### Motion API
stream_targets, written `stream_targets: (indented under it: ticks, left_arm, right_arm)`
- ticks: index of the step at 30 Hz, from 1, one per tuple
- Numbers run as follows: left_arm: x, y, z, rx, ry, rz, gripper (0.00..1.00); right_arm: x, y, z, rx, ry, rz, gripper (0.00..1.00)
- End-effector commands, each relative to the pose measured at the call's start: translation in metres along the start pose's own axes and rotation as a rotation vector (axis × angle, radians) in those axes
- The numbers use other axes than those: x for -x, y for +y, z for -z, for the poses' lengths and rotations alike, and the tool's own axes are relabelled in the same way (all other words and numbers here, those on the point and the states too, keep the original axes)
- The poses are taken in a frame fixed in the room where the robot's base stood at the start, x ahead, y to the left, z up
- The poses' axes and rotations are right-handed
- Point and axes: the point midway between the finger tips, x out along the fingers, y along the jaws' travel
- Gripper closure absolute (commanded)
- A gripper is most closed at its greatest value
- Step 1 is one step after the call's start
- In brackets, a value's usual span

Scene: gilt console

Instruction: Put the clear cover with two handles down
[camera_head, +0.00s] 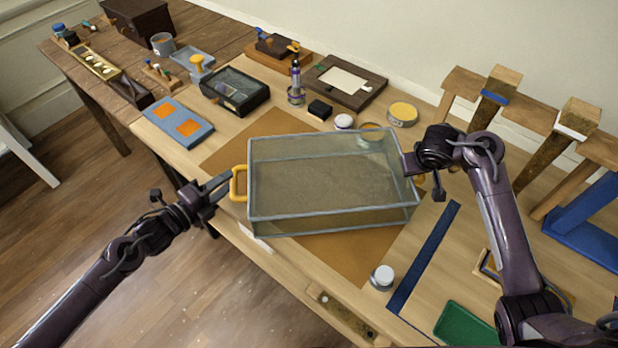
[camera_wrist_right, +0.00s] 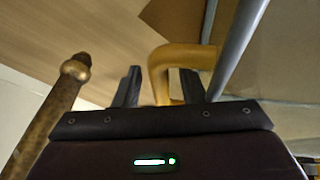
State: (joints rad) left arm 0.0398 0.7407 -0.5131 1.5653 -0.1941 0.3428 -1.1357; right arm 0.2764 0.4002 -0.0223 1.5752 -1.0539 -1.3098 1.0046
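The clear cover (camera_head: 330,180) is a glass-like box with grey edges, over the brown mat (camera_head: 365,262) on the workbench. I cannot tell whether its whole lower rim touches the mat. Its left yellow handle (camera_head: 238,184) is beside my left gripper (camera_head: 222,192), whose fingers look spread apart near it. Its right yellow handle is mostly hidden in the head view behind my right gripper (camera_head: 410,168). In the right wrist view, that handle (camera_wrist_right: 160,72) shows between the two separated fingers of my right gripper (camera_wrist_right: 160,88), with gaps at both sides.
A white-capped jar (camera_head: 382,277) and a blue strip (camera_head: 425,255) lie near the cover's front right. Behind it are a round tin (camera_head: 402,114), a dark frame (camera_head: 345,80) and a bottle (camera_head: 295,78). Wooden stands (camera_head: 540,125) rise at the right.

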Motion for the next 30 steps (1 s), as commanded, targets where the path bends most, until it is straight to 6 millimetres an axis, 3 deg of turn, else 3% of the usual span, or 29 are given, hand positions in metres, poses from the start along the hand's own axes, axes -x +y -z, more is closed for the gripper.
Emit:
stream_targets:
  ticks: [6, 12, 17, 30]
  left_arm:
    - [0.036, 0.001, 0.001, -0.001, 0.002, -0.004, 0.62]
    - [0.056, 0.001, 0.0, 0.0, 0.001, -0.002, 0.62]
    - [0.06, -0.001, 0.0, 0.0, 0.001, 0.0, 0.62]
    - [0.059, -0.001, 0.0, 0.0, 0.001, 0.0, 0.62]
  right_arm:
    - [0.0, 0.0, 0.0, 0.0, 0.0, 0.001, 0.62]
    - [0.0, -0.001, 0.0, 0.001, 0.0, 0.001, 0.62]
    - [0.005, -0.002, 0.001, 0.0, 0.002, 0.004, 0.62]
    - [0.055, -0.003, 0.001, -0.005, 0.005, 0.006, 0.62]
